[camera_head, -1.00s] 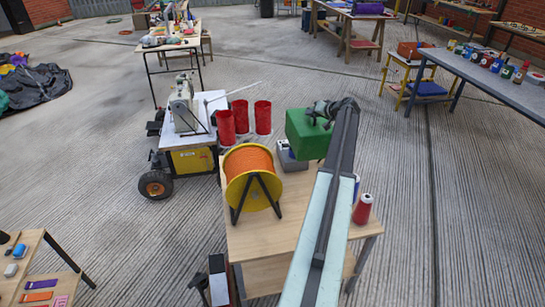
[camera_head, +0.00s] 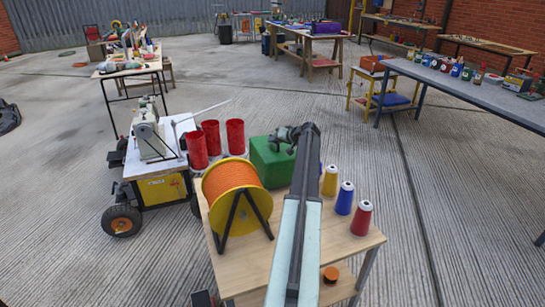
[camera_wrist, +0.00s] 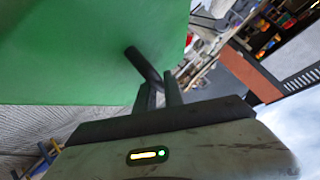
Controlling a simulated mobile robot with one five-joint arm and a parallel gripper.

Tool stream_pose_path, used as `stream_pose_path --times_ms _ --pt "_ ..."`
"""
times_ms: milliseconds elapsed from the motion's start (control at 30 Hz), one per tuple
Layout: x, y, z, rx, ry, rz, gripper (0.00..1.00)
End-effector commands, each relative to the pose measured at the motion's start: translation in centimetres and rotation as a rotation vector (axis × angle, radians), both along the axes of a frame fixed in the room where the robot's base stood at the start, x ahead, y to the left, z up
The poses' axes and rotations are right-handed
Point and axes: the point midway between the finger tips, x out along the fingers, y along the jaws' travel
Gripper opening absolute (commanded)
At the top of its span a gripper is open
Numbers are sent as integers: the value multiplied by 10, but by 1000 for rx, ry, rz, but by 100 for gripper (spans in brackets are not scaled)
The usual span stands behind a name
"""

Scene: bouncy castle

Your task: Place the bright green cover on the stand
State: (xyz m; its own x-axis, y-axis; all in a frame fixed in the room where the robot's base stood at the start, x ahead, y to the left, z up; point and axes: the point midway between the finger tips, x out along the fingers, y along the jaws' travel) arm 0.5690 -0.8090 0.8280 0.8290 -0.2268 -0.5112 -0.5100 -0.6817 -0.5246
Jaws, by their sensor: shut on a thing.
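The bright green cover (camera_head: 268,165) is box-shaped and shows beyond the back of the wooden table, right of the orange reel. My gripper (camera_head: 285,138) is at its top. In the wrist view the cover (camera_wrist: 85,45) fills the upper left, and my gripper (camera_wrist: 158,88) is shut on its dark bar-like handle (camera_wrist: 142,66). The cover's lower part is partly hidden by the reel and my arm, so I cannot tell whether it touches anything. I cannot pick out the stand with certainty.
The wooden table (camera_head: 250,265) holds an orange cable reel (camera_head: 237,190) and yellow, blue and red thread cones (camera_head: 344,197). Open concrete floor lies right.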

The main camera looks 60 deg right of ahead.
Motion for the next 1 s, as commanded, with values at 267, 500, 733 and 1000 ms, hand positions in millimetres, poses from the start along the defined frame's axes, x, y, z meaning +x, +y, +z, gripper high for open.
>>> stream_pose_path --times_ms 267,500,733,1000 --pt "1 1 -32 0 -1 1 0" --pt "1 1 -35 0 -1 1 0" --pt "2 1 -37 0 0 2 26" --pt "2 1 -37 0 1 3 34"
